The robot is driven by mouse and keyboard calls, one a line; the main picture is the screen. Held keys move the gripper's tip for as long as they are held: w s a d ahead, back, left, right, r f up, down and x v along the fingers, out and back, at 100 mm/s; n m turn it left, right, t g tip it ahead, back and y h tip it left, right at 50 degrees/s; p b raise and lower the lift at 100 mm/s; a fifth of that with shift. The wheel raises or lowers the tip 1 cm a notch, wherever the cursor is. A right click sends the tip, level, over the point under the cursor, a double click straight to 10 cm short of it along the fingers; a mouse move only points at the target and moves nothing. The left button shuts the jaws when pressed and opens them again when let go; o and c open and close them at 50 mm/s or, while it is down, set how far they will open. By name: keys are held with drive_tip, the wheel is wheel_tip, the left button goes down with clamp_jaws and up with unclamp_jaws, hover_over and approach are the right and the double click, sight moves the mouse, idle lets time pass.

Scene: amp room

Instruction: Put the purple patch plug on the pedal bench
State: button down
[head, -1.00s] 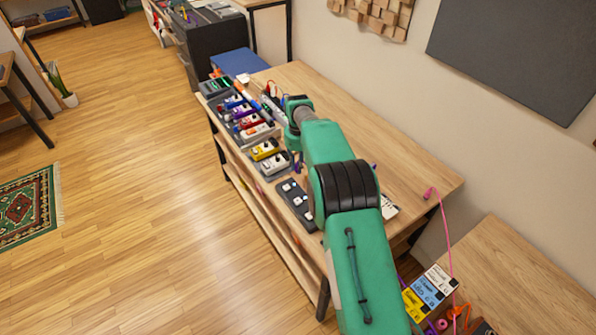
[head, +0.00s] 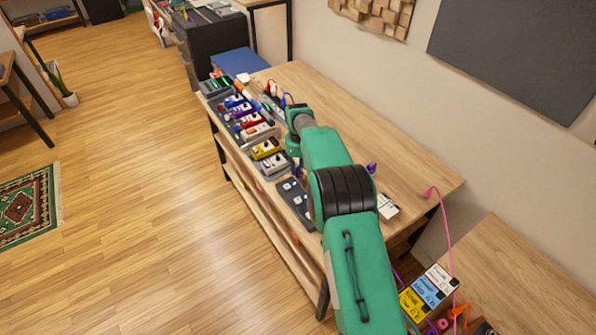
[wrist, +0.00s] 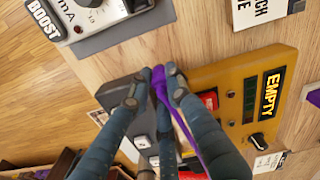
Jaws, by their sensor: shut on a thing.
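In the wrist view my gripper (wrist: 158,82) is shut on the purple patch plug (wrist: 159,92). A purple cable (wrist: 188,128) trails from it between the fingers. The plug is low over the pedal bench (wrist: 205,48), beside a yellow pedal marked EMPTY (wrist: 232,84); I cannot tell whether it touches the bench. In the head view the wooden pedal bench (head: 415,172) runs along the wall, and my arm hides the gripper and held plug. Another purple piece (head: 372,167) shows just right of my arm.
Several pedals stand along the bench's left edge, including a white one (head: 276,162) and a dark one (head: 296,200). The bench's right side is mostly clear.

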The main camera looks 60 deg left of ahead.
drive_tip(key=shift+f, duration=0.1)
drive_tip(key=c, duration=1.6)
unclamp_jaws()
drive_tip(key=shift+c, duration=0.2)
wheel_tip(320, 180, up, 12)
drive_tip(key=p, duration=0.1)
